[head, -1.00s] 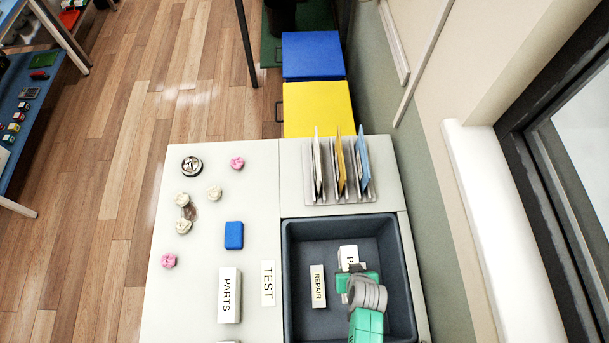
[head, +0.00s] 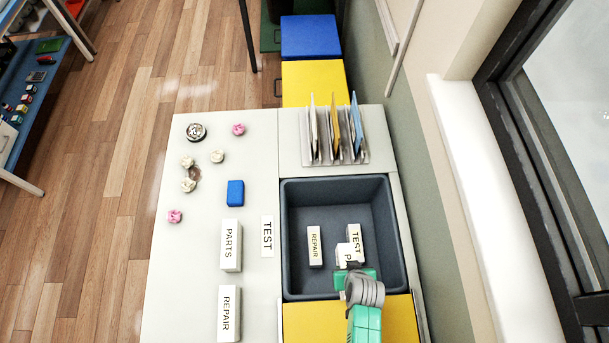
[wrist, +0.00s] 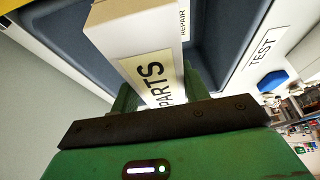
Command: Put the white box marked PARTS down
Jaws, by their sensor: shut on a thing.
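My gripper (head: 350,272) is shut on a white box marked PARTS (head: 343,254). In the head view they appear over the near part of the dark grey bin (head: 292,235); the height of the box above the bin floor is hard to tell. In the wrist view the box (wrist: 147,55) sits between the green fingers (wrist: 160,95), its PARTS label facing the camera. Another white box marked PARTS (head: 231,243) lies on the pale tabletop left of the bin, apart from my gripper.
Inside the bin lie a REPAIR box (head: 314,247) and a TEST box (head: 356,239), the latter close to the held box. On the tabletop are another REPAIR box (head: 229,314), a TEST label (head: 267,237), a blue block (head: 236,193) and small crumpled pieces. A file rack (head: 335,155) stands behind the bin.

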